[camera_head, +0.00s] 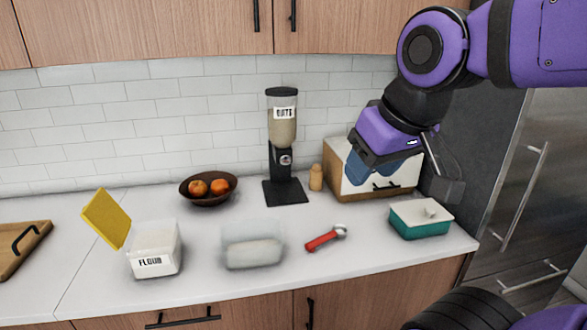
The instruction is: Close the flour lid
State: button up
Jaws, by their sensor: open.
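The flour container (154,250) is a white box with a "FLOUR" label, standing on the counter at the left. Its yellow lid (107,219) is swung up and open, tilted at the box's left side. My gripper (385,178) is open and empty, high at the right in front of the bread box. It is far to the right of the flour container and touches nothing that I can make out. Its fingertips are partly hard to see against the box.
A blurred clear container (252,246) and a red-handled scoop (325,238) lie between the flour and a teal butter dish (421,220). Behind stand a fruit bowl (208,200), a dispenser (283,135), a small shaker (316,177) and a bread box (345,165). A cutting board (22,240) lies far left.

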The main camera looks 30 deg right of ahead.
aim_at(105, 216)
jog(key=i+j+z, duration=0.3)
jog(key=j+z, duration=0.2)
jog(key=j, duration=1.2)
jog(key=j+z, duration=0.45)
jog(key=j, duration=1.25)
jog(key=j+u, duration=0.25)
jog(key=k+l+u, duration=0.1)
jog(key=u, duration=0.25)
jog(key=k+l+u, duration=0.1)
jog(key=l+u, duration=0.25)
